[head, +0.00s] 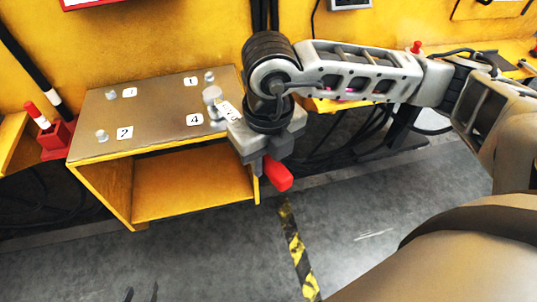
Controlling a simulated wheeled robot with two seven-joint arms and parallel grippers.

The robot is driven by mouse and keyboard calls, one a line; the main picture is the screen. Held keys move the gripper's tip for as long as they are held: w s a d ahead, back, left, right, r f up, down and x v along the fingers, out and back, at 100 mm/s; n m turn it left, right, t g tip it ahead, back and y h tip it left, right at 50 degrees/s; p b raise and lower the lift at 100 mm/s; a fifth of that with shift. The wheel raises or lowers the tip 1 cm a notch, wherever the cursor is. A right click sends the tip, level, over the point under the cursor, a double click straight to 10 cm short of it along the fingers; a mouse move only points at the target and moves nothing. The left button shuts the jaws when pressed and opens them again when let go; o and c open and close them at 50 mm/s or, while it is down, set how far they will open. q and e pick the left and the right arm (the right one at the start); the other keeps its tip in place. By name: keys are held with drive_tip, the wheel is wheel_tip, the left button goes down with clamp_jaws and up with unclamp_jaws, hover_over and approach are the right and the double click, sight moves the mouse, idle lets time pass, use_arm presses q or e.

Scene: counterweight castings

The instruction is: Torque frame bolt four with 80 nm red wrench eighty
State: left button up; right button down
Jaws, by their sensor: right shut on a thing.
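My right gripper (268,140) is shut on a wrench whose red handle (279,174) sticks out below the jaws, past the front right corner of the frame. The wrench's grey head (212,95) reaches over the right side of the brown frame top (160,105), beside the label 4 (195,119). A white tag (228,111) on the wrench is too small to read surely. The head hides bolt four, so I cannot tell whether it is seated. Other bolts stand by label 1 (209,76), label 2 (102,136) and apparently label 3 (113,95). My left gripper is not seen.
A red holder (56,140) with a red-and-white tool (36,115) stands left of the frame. The frame's yellow lower bay (190,185) is open and empty. Yellow wall and cables lie behind. The grey floor (215,260) in front is clear, with a black-yellow stripe (297,250).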

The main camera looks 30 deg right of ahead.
drive_tip(key=shift+a, duration=0.2)
drive_tip(key=shift+a+m, duration=0.6)
drive_tip(key=shift+a, duration=0.25)
drive_tip(key=shift+a, duration=0.2)
idle(0.3)
drive_tip(key=shift+a+r+m, duration=0.1)
drive_tip(key=shift+a+m, duration=0.5)
drive_tip(key=shift+a, duration=0.2)
drive_tip(key=shift+a, duration=0.15)
drive_tip(key=shift+w+a+m, duration=0.15)
drive_tip(key=shift+a+m, duration=0.25)
drive_tip(key=shift+a, duration=0.45)
drive_tip(key=shift+w+a, duration=0.1)
drive_tip(key=shift+a, duration=0.1)
